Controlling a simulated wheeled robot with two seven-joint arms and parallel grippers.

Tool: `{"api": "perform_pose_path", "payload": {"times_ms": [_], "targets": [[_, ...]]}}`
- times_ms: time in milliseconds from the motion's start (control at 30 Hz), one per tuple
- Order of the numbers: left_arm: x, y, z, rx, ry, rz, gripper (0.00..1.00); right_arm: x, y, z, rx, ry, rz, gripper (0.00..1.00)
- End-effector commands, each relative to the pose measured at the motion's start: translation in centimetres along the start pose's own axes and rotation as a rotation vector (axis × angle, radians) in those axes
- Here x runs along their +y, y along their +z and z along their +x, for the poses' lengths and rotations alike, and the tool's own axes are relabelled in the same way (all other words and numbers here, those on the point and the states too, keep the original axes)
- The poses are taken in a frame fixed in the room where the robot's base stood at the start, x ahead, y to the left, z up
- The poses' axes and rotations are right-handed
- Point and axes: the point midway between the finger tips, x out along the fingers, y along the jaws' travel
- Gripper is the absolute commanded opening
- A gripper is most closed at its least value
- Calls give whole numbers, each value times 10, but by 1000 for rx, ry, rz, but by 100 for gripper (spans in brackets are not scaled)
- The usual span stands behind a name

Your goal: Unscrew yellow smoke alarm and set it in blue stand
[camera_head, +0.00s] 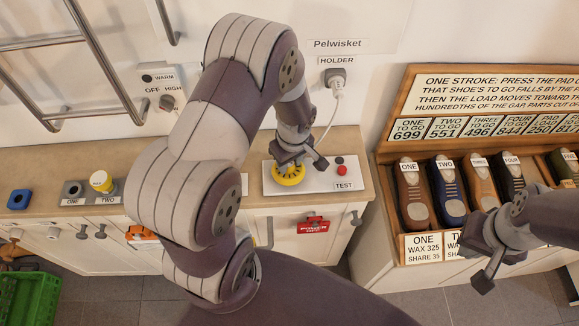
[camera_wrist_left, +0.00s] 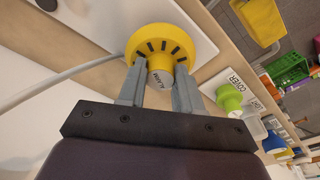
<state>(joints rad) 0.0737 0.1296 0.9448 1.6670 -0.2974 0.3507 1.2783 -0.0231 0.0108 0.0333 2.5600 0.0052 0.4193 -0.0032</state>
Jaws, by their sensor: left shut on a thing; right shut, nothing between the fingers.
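The yellow smoke alarm (camera_head: 289,176) sits on the white test plate (camera_head: 325,181) on the counter. In the left wrist view the alarm (camera_wrist_left: 192,32) is a round yellow disc with dark slots and a narrower hub marked ALARM. My left gripper (camera_wrist_left: 160,80) is shut on that hub, one finger on each side. In the head view this gripper (camera_head: 297,160) is above the alarm and partly hides it. A blue block with a dark hole (camera_head: 18,199), seemingly the blue stand, is at the counter's far left. My right gripper (camera_head: 484,278) is shut and empty, in front of the shoe rack.
A red button (camera_head: 342,170) is beside the alarm. A white plug and cable (camera_head: 337,86) hang behind. My left arm covers the middle counter. A green crate (camera_head: 30,298) is at lower left.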

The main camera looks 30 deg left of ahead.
Motion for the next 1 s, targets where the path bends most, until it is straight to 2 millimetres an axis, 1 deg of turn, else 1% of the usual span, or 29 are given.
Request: {"api": "perform_pose_path", "payload": {"times_ms": [33,167,567,1000], "targets": [[3,-2,-1,5,8,-4,0,0,0,1,0,0,0,0],[3,-2,1,5,4,-44,0,0,1,7,0,0,0,0],[4,-2,0,5,-15,-224,0,0,3,23,0,0,0,0],[5,-2,0,3,-48,-481,0,0,5,40,0,0,0,0]]}}
